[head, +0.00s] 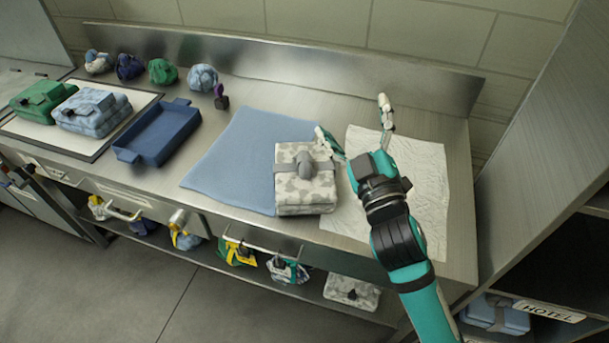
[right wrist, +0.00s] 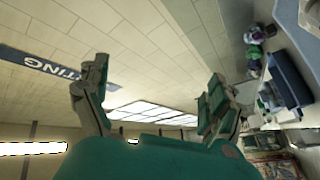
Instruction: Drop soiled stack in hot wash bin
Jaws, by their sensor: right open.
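A stack of folded grey-and-white mottled cloth (head: 292,192), with a grey strap and knob on top, sits on the counter, at the right edge of a blue cloth (head: 232,160). I cannot tell for sure whether it is the soiled stack. My right gripper (head: 352,115) is open and empty, raised above the counter to the right of the stack. In the right wrist view my right gripper (right wrist: 152,100) shows its spread fingers against wall and ceiling, with nothing between them. My left gripper is not in view. No bin marked hot wash can be made out.
A crumpled white sheet (head: 420,185) lies at right. A blue tray (head: 157,132), a light blue stack (head: 90,110) and a green stack (head: 46,100) are at left. Several bundles line the back. Bags and another mottled stack (head: 352,291) are below. A shelf unit (head: 545,130) bounds the right.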

